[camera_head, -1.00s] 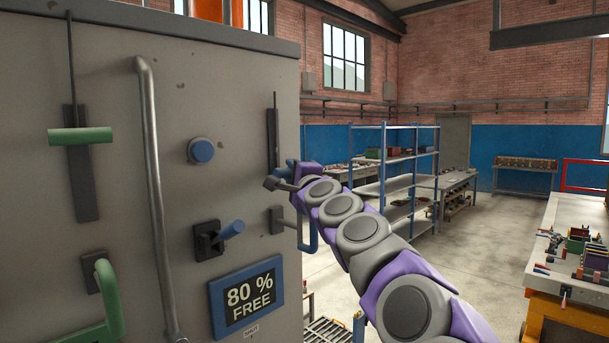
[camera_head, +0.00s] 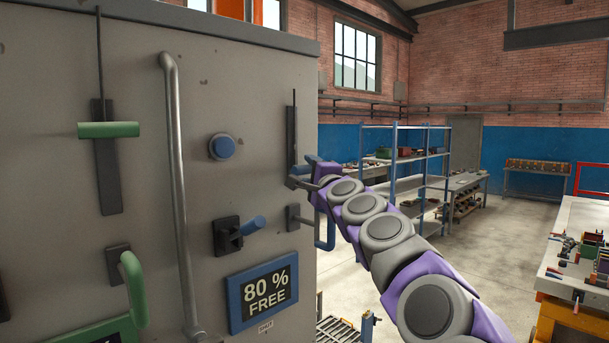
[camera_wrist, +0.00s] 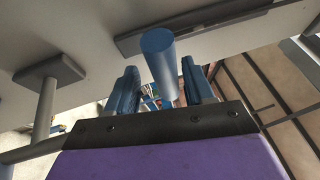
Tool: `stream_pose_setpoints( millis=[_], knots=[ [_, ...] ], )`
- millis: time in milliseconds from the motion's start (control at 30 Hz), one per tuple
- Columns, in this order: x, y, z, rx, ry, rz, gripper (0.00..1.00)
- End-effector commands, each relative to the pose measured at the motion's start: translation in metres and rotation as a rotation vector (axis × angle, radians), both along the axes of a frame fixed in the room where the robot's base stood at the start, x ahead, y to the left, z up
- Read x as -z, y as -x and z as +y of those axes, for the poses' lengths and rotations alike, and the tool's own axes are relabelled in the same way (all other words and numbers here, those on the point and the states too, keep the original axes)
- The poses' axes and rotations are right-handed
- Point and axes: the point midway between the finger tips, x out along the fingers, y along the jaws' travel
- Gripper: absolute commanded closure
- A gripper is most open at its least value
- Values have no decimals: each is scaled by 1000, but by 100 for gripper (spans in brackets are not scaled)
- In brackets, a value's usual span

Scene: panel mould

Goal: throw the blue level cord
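The blue level cord's handle (camera_wrist: 159,60) is a blue cylinder between my gripper's fingers in the wrist view. My gripper (camera_wrist: 160,78) is open, with one blue finger on each side of the handle and narrow gaps visible. In the head view, my gripper (camera_head: 303,177) is at the right edge of the grey panel (camera_head: 200,90), at the lower part of a dark slotted plate (camera_head: 291,140) with a thin cord or rod above it. The blue handle is mostly hidden there by my gripper.
A green handle (camera_head: 108,130) sits on a similar plate at left. A vertical pipe (camera_head: 178,190), blue button (camera_head: 222,147), blue-tipped lever (camera_head: 252,226), "80 % FREE" sign (camera_head: 263,292) and blue loop handle (camera_head: 325,232) are close by. Open floor lies right of the panel.

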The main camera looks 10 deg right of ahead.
Motion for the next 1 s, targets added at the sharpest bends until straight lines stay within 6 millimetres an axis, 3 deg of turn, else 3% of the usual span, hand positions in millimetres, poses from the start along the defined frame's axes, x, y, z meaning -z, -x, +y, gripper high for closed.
stream_pose_setpoints(
  millis=[267, 733, 1000],
  knots=[
    [1, 12, 4, 0, 1, -1, 47],
    [11, 65, -18, 1, -5, -2, 47],
    [19, 102, -21, 1, -1, 0, 47]
  ],
)
